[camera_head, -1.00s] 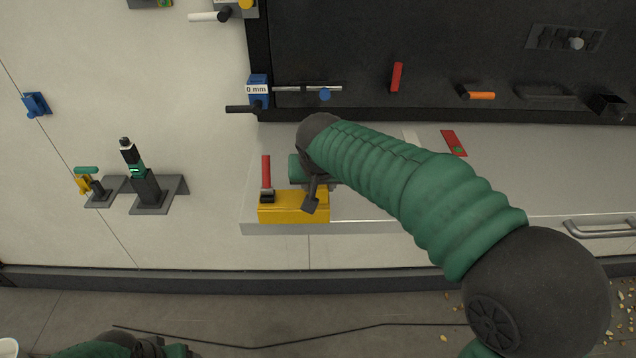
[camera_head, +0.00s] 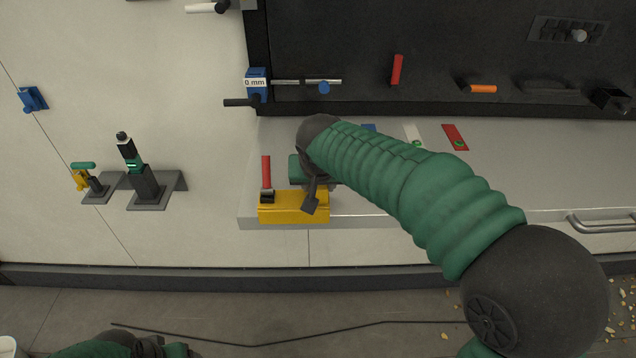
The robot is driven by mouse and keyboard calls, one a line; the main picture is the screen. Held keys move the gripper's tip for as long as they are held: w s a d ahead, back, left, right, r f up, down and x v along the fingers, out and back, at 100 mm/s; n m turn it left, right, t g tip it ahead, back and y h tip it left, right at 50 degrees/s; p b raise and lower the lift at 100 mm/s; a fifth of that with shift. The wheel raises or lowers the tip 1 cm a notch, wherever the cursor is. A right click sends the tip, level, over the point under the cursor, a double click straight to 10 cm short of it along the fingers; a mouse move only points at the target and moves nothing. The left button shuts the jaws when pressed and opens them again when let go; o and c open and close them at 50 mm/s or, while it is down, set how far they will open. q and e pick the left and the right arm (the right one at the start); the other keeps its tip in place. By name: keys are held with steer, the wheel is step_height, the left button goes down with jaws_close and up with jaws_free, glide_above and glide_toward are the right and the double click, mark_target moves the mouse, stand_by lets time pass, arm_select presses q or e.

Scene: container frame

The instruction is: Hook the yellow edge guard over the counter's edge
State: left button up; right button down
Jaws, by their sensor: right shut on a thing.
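The yellow edge guard (camera_head: 285,208) is at the front left of the grey counter (camera_head: 480,195). Its yellow face covers part of the counter's front edge, near the left corner. A black block with a red upright handle (camera_head: 266,174) shows at its left end. My right gripper (camera_head: 311,199) is at the guard's right part, shut on it; my wrist and green arm hide part of the grip. I cannot tell whether the guard sits fully down on the edge. My left arm shows only at the bottom left, and its fingers cannot be made out.
A blue 0 mm gauge (camera_head: 257,84) with a rod is on the wall behind. Red (camera_head: 455,137) and white (camera_head: 412,134) strips lie on the counter at the back. A drawer handle (camera_head: 600,224) sticks out at right. Tools on brackets (camera_head: 147,188) stand at left.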

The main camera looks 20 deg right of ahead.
steer(key=shift+f+b, duration=0.6)
steer(key=shift+f, duration=0.15)
steer(key=shift+w, duration=0.2)
stand_by(0.7)
steer(key=c, duration=0.8)
jaws_free()
steer(key=v, duration=1.7)
steer(key=s+d+f+n+g+y, duration=0.1)
steer(key=s+f, duration=0.1)
steer(key=f, duration=0.8)
steer(key=s+d+f+n+g, duration=0.1)
steer(key=s+f, duration=0.1)
steer(key=f, duration=0.8)
steer(key=shift+n+g+y, duration=0.3)
steer(key=shift+n+g, duration=0.3)
steer(key=shift+g, duration=0.1)
steer(key=s+d+f, duration=0.1)
steer(key=s+f, duration=0.2)
steer(key=f, duration=0.1)
steer(key=s+d+f, duration=0.1)
steer(key=s+f, duration=0.3)
steer(key=f, duration=0.1)
steer(key=s+d+f, duration=0.1)
steer(key=s+f, duration=0.2)
steer(key=f, duration=0.1)
steer(key=shift+s+d+f, duration=0.1)
steer(key=shift+s+f, duration=0.1)
steer(key=shift+s, duration=0.1)
